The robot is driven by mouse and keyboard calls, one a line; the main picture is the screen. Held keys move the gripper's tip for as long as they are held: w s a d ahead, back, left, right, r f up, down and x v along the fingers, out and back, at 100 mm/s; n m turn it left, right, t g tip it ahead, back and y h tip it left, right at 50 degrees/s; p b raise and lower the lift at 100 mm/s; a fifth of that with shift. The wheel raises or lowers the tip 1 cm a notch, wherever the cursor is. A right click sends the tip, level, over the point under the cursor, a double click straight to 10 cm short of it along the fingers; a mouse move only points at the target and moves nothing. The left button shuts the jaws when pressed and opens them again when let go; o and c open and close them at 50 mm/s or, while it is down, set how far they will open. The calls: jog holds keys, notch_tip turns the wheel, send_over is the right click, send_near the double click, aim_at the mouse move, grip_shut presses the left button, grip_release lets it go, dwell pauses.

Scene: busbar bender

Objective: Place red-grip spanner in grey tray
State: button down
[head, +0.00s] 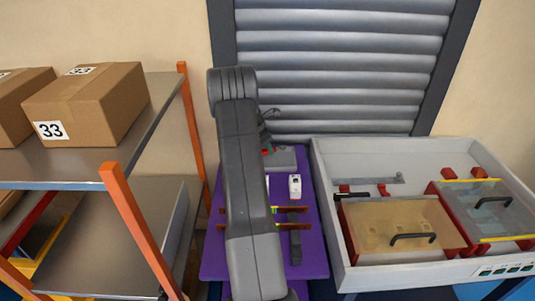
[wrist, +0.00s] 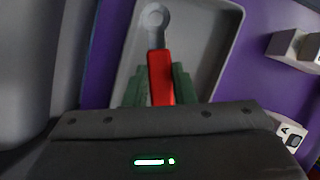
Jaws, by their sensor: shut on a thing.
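The red-grip spanner (wrist: 159,62), with a grey ring end and a red handle, is held between the green fingers of my gripper (wrist: 159,85). Its ring end points up in the wrist view. The grey tray (wrist: 205,62) lies behind the spanner there, and the spanner overlaps the tray's interior. I cannot tell the height between them. In the head view the grey tray (head: 286,158) sits at the back of the purple surface, partly hidden by my arm. A small red patch shows at its left side.
The purple bench top (head: 309,225) holds a white device (head: 295,186) and dark bars with yellow marks (head: 291,209). A large white bin with lidded boxes (head: 400,225) stands right. A shelf with cartons (head: 88,104) stands left, its orange post (head: 140,230) near my arm.

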aim_at(266, 150)
jog(key=shift+f+p, duration=0.3)
jog(key=shift+f, duration=1.55)
jog(key=shift+f, duration=0.2)
jog(key=c, duration=1.2)
grip_release()
jog(key=shift+r, duration=0.15)
jog(key=b+v, duration=0.1)
jog(key=v, duration=1.1)
jog(key=shift+s+a+b, duration=0.1)
jog(key=shift+s+b, duration=0.05)
jog(key=shift+b, duration=0.15)
